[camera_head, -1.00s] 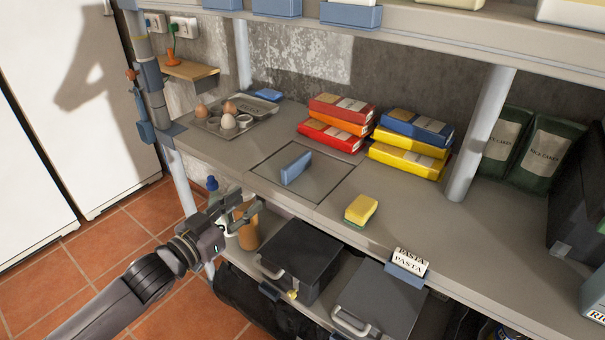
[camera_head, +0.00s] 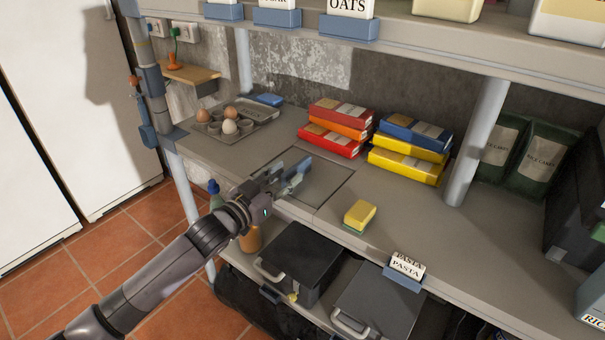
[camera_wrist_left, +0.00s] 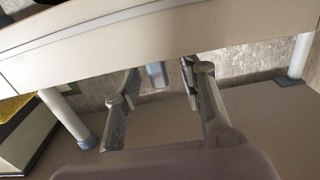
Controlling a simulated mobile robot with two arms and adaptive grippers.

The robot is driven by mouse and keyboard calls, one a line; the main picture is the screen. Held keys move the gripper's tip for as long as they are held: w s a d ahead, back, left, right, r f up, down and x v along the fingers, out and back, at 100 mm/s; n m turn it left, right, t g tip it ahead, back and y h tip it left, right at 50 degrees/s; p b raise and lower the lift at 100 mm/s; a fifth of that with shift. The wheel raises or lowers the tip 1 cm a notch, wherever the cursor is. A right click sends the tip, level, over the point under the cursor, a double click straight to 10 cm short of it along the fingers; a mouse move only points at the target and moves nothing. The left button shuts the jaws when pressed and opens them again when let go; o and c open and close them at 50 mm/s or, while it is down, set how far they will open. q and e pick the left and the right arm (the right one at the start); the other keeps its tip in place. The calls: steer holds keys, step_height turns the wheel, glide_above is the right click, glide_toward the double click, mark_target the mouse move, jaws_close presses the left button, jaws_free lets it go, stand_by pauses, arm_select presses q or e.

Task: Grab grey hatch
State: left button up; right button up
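The grey hatch (camera_head: 325,185) is a square panel set flush in the grey worktop, outlined by a dark seam. It looks closed. A blue upright handle (camera_head: 298,173) stands on it towards its left side. My left gripper (camera_head: 287,178) is at the handle and partly covers it. In the left wrist view its fingers (camera_wrist_left: 162,95) are spread apart. A small bluish piece shows between them, but I cannot tell whether it is the handle. Whether a finger touches the handle is unclear. My right gripper is in neither view.
A sponge (camera_head: 359,215) lies right of the hatch. Red and orange boxes (camera_head: 337,128) and blue and yellow boxes (camera_head: 410,150) are stacked behind. An egg tray (camera_head: 240,122) is at the back left. Dark bins (camera_head: 298,262) stand below the worktop. An upper shelf hangs above.

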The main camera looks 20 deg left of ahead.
mark_target(297, 165)
arm_select(q)
steer(key=p+x, duration=0.1)
steer(key=x, duration=0.3)
steer(key=shift+w+d+r, duration=0.1)
steer(key=shift+w+r, duration=0.1)
steer(key=shift+w, duration=0.1)
steer(key=shift+w+d+f, duration=0.1)
steer(key=shift+w, duration=0.15)
steer(key=shift+s, duration=0.1)
steer(key=shift+c, duration=0.3)
jaws_close()
